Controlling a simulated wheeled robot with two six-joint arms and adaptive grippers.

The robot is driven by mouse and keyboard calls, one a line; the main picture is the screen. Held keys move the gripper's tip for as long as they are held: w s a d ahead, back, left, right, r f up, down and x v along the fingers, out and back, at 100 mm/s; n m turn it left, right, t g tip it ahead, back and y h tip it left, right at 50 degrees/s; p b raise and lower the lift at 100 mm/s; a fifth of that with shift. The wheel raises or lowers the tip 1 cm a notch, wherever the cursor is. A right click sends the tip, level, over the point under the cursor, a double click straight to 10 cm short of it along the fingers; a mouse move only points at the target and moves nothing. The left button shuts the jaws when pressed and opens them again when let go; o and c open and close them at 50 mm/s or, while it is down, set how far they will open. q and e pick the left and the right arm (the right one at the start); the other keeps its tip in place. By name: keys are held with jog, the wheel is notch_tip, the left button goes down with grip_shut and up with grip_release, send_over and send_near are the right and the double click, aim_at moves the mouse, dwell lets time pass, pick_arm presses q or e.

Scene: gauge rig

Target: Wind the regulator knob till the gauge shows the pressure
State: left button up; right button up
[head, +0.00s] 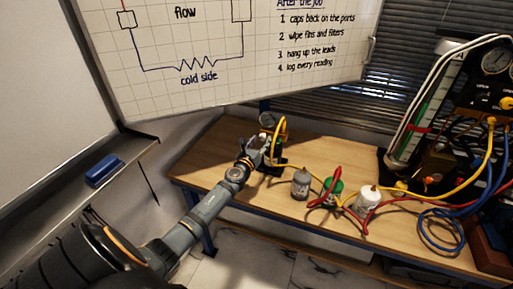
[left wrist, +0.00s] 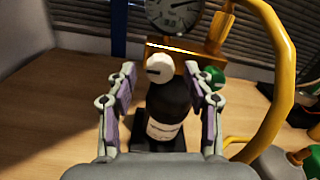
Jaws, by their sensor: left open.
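The pressure gauge (left wrist: 178,12) is at the top of the left wrist view, cut off by the edge; its reading is too small to tell. It also shows in the head view (head: 267,119). Below it is a round white knob (left wrist: 159,67) with a dark line, on a brass-coloured body (left wrist: 188,62). A black cylinder with a pale label (left wrist: 168,108) stands below the knob. My left gripper (left wrist: 160,72) is open, its fingers on either side of the knob in the picture; contact cannot be told. It shows in the head view (head: 256,148). My right gripper is out of view.
A green knob (left wrist: 213,76) and a yellow hose (left wrist: 288,70) are close on the right of the rig. Grey (head: 300,184), green and white (head: 368,199) canisters with hoses stand on the bench (head: 225,150). A manifold rig fills the far right.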

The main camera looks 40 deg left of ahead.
pick_arm(q)
jog(key=v, duration=1.1)
